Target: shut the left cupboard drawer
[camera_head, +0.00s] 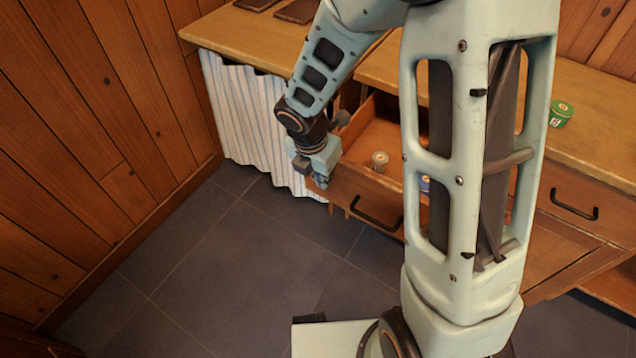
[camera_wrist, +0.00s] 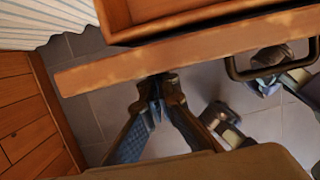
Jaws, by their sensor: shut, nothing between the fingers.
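The left cupboard drawer (camera_head: 352,188) is pulled out, its wooden front carrying a dark bar handle (camera_head: 378,218). A pale spool (camera_head: 379,160) and a partly hidden blue item (camera_head: 425,184) are inside it. My gripper (camera_head: 320,182) is shut and empty at the left end of the drawer front. In the wrist view, the closed fingertips (camera_wrist: 163,80) are right against or very near the outer face of the drawer front (camera_wrist: 200,50), left of the handle (camera_wrist: 236,70). I cannot tell whether they touch.
A striped curtain (camera_head: 250,110) hangs left of the drawer under the worktop. A shut drawer (camera_head: 590,190) with a dark handle is to the right. A green spool (camera_head: 561,114) stands on the worktop. The tiled floor (camera_head: 240,260) in front is clear. My arm hides part of the drawer.

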